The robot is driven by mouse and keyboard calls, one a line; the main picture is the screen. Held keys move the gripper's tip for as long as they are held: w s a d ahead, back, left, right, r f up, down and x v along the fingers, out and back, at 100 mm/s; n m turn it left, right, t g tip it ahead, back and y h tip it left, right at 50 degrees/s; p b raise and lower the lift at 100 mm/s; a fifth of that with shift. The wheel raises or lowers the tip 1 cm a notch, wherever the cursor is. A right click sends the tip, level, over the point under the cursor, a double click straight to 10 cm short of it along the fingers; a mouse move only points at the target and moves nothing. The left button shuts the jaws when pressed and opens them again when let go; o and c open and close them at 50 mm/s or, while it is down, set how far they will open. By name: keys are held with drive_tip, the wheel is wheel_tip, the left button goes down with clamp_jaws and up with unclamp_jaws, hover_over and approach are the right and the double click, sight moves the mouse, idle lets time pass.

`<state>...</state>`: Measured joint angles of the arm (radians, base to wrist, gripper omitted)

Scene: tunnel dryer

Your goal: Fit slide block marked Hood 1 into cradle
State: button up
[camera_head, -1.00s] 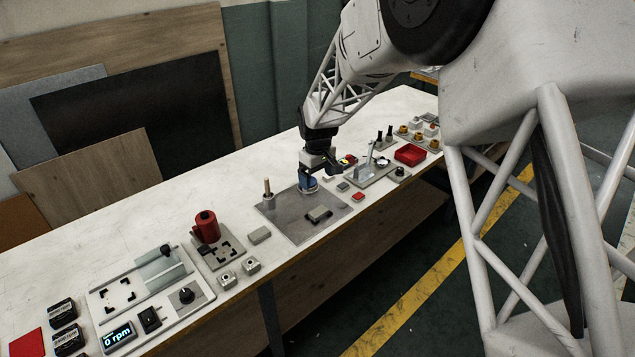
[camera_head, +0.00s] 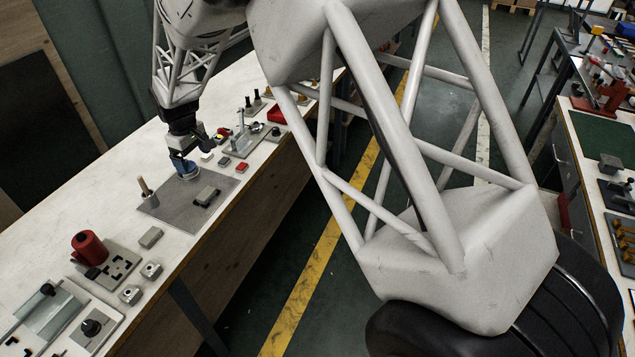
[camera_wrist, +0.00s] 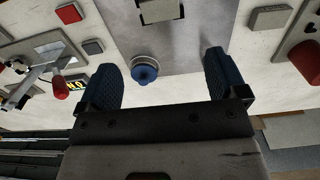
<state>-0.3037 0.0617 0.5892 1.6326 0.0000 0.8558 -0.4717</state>
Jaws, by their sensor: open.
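No marking reading Hood 1 is legible, so I cannot tell which piece is the slide block, nor which fixture is the cradle. My gripper (camera_head: 184,165) is open, pointing down over the far side of a grey plate (camera_head: 168,206). In the wrist view, a round blue knob on a pale ring (camera_wrist: 145,69) shows between the blue fingers (camera_wrist: 160,76), apart from both. A grey block (camera_head: 206,196) lies on the plate; what appears to be its edge shows in the wrist view (camera_wrist: 160,10). Another grey block (camera_head: 151,237) lies on the table near the plate.
A wooden peg (camera_head: 146,190) stands at the plate's left. Small grey (camera_head: 224,161) and red (camera_head: 242,167) blocks lie to its right, before a lever fixture (camera_head: 241,134). A red cylinder (camera_head: 88,248) and two small metal blocks are at front left.

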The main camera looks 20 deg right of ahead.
drive_tip(key=s+d+r+m+t, duration=0.1)
drive_tip(key=s+d+r+m, duration=0.3)
drive_tip(key=s+d+r, duration=1.15)
drive_tip(key=s+d+r+m, duration=0.1)
drive_tip(key=s+d, duration=0.3)
drive_tip(key=s, duration=1)
drive_tip(key=s+d+r+m+t, duration=0.1)
drive_tip(key=s+d+m, duration=0.3)
drive_tip(key=s, duration=1)
drive_tip(key=shift+s+r+t, duration=0.2)
drive_tip(key=shift+r+t, duration=0.1)
drive_tip(key=shift+r, duration=0.3)
